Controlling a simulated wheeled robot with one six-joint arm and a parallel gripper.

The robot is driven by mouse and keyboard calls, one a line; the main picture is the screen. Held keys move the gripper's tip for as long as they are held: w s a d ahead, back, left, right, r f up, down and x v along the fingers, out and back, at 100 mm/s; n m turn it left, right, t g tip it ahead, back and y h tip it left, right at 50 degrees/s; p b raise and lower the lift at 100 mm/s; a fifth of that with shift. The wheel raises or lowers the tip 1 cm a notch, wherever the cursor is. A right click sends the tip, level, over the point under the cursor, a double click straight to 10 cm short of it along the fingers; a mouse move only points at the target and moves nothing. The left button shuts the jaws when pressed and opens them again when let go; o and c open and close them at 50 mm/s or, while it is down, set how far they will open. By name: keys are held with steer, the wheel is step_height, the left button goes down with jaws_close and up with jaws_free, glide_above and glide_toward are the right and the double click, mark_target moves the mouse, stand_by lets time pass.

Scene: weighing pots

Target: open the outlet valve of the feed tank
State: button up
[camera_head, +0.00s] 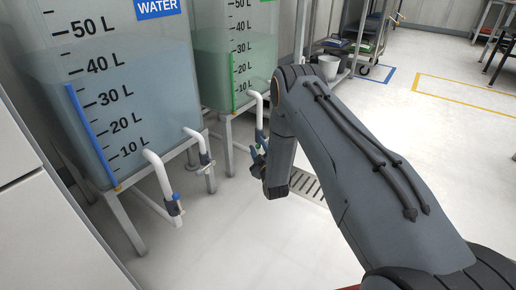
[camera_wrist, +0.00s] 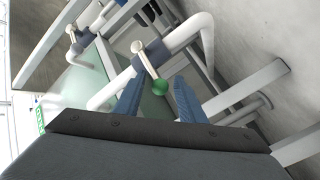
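Metal stand legs (camera_head: 228,148) are close to my gripper. A floor grate (camera_head: 306,185) lies behind my arm. A wheeled cart (camera_head: 350,60) stands farther back.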

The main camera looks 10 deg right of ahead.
jaws_close()
steer(key=shift+s+a, duration=0.1)
